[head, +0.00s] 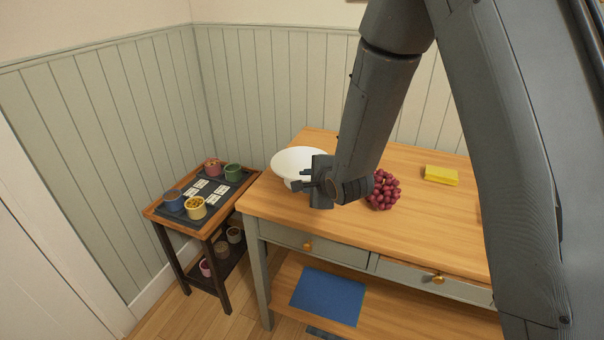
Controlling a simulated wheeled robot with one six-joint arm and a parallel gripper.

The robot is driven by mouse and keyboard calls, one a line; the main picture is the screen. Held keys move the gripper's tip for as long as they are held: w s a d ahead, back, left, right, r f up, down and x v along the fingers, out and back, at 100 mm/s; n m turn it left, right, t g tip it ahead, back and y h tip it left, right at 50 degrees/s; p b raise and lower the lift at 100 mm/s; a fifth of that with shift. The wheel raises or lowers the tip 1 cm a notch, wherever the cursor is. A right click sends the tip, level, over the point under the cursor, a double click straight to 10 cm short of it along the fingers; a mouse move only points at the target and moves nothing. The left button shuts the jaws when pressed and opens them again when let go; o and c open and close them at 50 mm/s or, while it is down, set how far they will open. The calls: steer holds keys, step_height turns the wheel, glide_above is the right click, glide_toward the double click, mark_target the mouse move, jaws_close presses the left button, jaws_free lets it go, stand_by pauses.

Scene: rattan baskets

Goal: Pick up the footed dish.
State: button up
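The footed dish (290,157) is a wide white bowl on the wooden tabletop, near its back left corner. It looks upright. My gripper (300,186) is in front of the dish's right side and covers part of its rim and lower body, including most of the foot. The fingers point left. I cannot tell whether they touch the dish or whether they are open or shut.
Red grapes (384,190) lie right of my gripper, partly behind my arm. A yellow sponge-like block (441,175) lies farther right. A small side table (152,211) with colored cups stands at left. A blue mat (328,296) lies on the lower shelf.

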steer(key=shift+d+p+x, duration=0.1)
steer(key=shift+p+x, duration=0.5)
steer(key=shift+x, duration=0.95)
steer(key=shift+d+p+x, duration=0.15)
steer(key=shift+p+x, duration=0.4)
steer(key=shift+x, duration=1)
steer(key=shift+w, duration=0.1)
jaws_close()
